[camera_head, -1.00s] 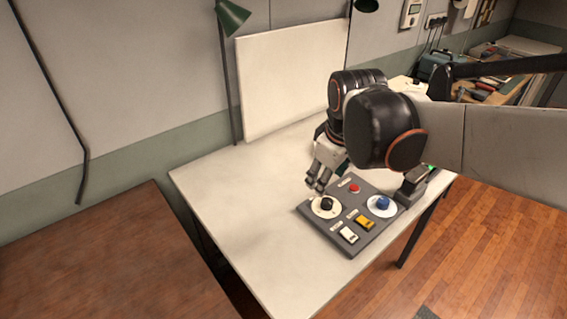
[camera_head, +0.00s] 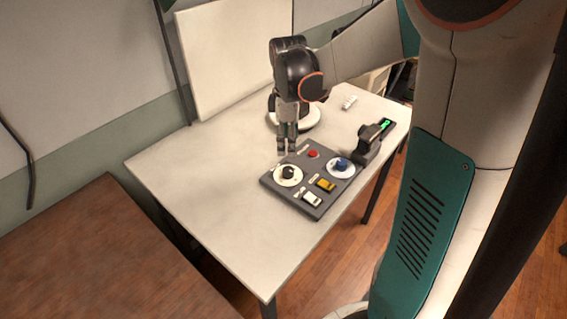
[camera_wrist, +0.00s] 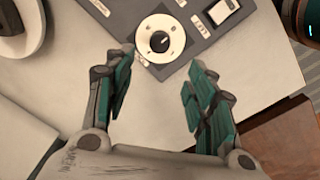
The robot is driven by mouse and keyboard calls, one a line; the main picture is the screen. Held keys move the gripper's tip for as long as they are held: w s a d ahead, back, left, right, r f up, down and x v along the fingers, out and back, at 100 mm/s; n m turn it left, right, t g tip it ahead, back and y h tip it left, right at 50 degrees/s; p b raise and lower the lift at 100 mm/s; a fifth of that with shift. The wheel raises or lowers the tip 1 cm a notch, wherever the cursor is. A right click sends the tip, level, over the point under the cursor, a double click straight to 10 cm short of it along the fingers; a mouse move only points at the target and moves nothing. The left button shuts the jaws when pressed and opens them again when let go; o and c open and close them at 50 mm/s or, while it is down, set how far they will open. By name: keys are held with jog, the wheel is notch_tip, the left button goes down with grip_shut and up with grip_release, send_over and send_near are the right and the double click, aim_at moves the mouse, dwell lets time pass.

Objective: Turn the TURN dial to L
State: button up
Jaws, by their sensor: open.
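A dark grey control panel (camera_head: 268,183) lies on the pale table. Its near-left dial, a black knob on a cream disc (camera_head: 288,175), also shows in the wrist view (camera_wrist: 158,42); a small light mark on the knob points right and slightly up there. A second dial, a blue knob on a white disc (camera_head: 341,167), sits at the panel's right. In the wrist view the dial lies beyond my fingertips (camera_wrist: 160,60).
The panel also has a red button (camera_head: 313,154), a yellow switch (camera_head: 325,184) and a white switch (camera_head: 312,198). A dark device with a green light (camera_head: 384,124) stands right of it. A white board (camera_head: 230,60) leans behind. The table's left side is clear.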

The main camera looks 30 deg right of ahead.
aim_at(288, 169)
jog(key=f+b, duration=0.1)
jog(key=f, duration=0.3)
jog(key=f+b, duration=0.1)
jog(key=f, duration=0.2)
jog(key=f+b, duration=0.2)
jog(key=f, duration=0.2)
jog(key=shift+w+d+f, duration=0.2)
jog(key=shift+w+f, duration=0.05)
jog(key=shift+f, duration=0.1)
jog(key=c, duration=1.1)
